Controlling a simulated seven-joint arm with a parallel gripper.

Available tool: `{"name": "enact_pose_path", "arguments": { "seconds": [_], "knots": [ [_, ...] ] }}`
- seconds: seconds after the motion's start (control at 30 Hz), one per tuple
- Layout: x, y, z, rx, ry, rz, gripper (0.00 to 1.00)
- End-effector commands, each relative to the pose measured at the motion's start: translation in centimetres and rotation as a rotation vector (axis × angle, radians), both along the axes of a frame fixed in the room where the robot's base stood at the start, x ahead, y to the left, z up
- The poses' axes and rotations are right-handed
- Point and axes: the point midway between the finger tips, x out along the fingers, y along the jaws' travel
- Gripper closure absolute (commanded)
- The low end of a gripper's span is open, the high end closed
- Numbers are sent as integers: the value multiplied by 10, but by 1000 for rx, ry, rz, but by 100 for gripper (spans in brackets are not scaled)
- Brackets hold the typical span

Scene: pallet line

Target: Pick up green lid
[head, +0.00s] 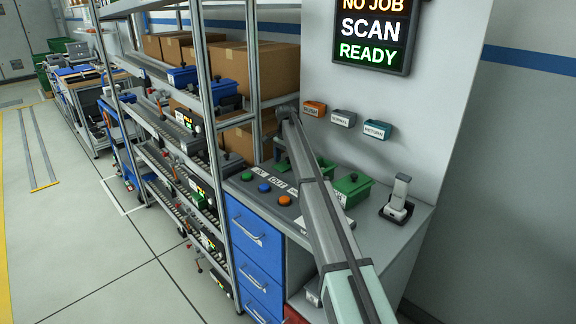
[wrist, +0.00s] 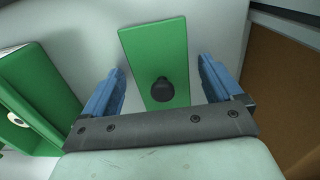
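The green lid (wrist: 152,55) is a flat rectangular panel with a round black knob (wrist: 162,89), seen in the wrist view. My gripper (wrist: 160,84) has its two blue fingers spread wide, one on each side of the lid, with gaps between them and its edges. The near end of the lid is partly hidden by the gripper's dark crossbar. In the head view my gripper is not clearly visible; my arm reaches across the bench. A green box with a dark knob on top (head: 352,187) stands on the bench there; I cannot tell whether this is the same lid.
In the wrist view, a green bin (wrist: 38,105) stands to the left and a brown surface (wrist: 285,95) lies to the right. In the head view, a handheld device on a stand (head: 398,200) is at the bench's right. A metal rack (head: 203,100) with cardboard boxes stands left.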

Motion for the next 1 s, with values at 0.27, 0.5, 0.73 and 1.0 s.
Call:
{"name": "enact_pose_path", "arguments": {
  "seconds": [0.27, 0.5, 0.73, 1.0],
  "knots": [
    [0, 0, 0, 0, 0, 0, 35],
    [0, 0, 0, 0, 0, 0, 58],
    [0, 0, 0, 0, 0, 0, 61],
    [1, 0, 13, 1, -1, 0, 61]
  ]
}}
